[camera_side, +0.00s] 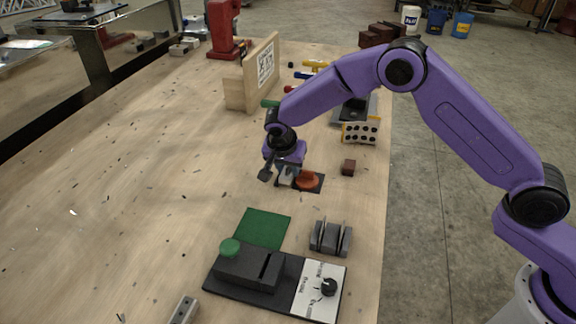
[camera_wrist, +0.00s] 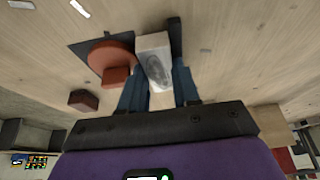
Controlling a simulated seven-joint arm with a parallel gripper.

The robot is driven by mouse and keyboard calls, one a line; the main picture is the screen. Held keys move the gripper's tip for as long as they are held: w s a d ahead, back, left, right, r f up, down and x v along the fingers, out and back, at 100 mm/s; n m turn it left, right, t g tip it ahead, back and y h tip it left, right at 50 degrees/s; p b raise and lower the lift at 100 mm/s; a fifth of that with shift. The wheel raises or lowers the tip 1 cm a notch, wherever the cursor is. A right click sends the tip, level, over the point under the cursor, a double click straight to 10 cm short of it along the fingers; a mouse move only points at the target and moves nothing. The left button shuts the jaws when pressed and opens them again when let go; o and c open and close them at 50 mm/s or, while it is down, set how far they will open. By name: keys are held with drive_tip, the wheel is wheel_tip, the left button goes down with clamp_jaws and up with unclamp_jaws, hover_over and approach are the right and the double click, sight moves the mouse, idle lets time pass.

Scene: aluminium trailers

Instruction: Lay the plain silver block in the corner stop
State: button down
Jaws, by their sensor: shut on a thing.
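The silver block (camera_side: 287,178) is between the fingers of my gripper (camera_side: 280,174), low over or at the edge of a small dark plate (camera_side: 317,188). In the wrist view the block (camera_wrist: 154,62) is pale, with a grey oval patch on its face, and blue-grey fingers (camera_wrist: 158,88) close on both sides of it. An orange round piece (camera_side: 308,180) stands on the dark plate right beside the block. I cannot tell for certain which thing is the corner stop, nor whether the block touches the plate.
A brown block (camera_side: 348,167) lies right of the plate. A green mat (camera_side: 263,228), a dark slotted fixture (camera_side: 330,238) and a black box with a green knob (camera_side: 248,265) stand in front. A holed silver piece (camera_side: 183,309) lies at the bottom. The table's left is mostly clear.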

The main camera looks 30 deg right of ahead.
sight(283, 178)
drive_tip(key=shift+f, duration=0.25)
drive_tip(key=c, duration=0.7)
unclamp_jaws()
drive_tip(key=shift+f, duration=0.15)
drive_tip(key=shift+c, duration=0.2)
drive_tip(key=shift+s+d, duration=0.1)
drive_tip(key=shift+s, duration=0.05)
drive_tip(key=shift+f, duration=0.1)
drive_tip(key=v, duration=0.9)
drive_tip(key=shift+w, duration=0.35)
drive_tip(key=s+d+r+n+y, duration=0.1)
drive_tip(key=s+d+r+n, duration=0.15)
drive_tip(key=s, duration=0.35)
drive_tip(key=s+d+r+n+g, duration=0.1)
drive_tip(key=s+r+n, duration=0.1)
drive_tip(key=s+n, duration=0.25)
drive_tip(key=s+d+r+n+y, duration=0.1)
drive_tip(key=s+r+n, duration=0.2)
drive_tip(key=s, duration=0.3)
drive_tip(key=s+d+n+g, duration=0.1)
drive_tip(key=s+d+n, duration=0.4)
drive_tip(key=s, duration=0.6)
drive_tip(key=s+d+n+g+y, duration=0.1)
drive_tip(key=s+d+n, duration=0.5)
drive_tip(key=s, duration=0.6)
drive_tip(key=d, duration=0.2)
drive_tip(key=shift+d+n+y, duration=0.3)
drive_tip(key=shift+d, duration=0.05)
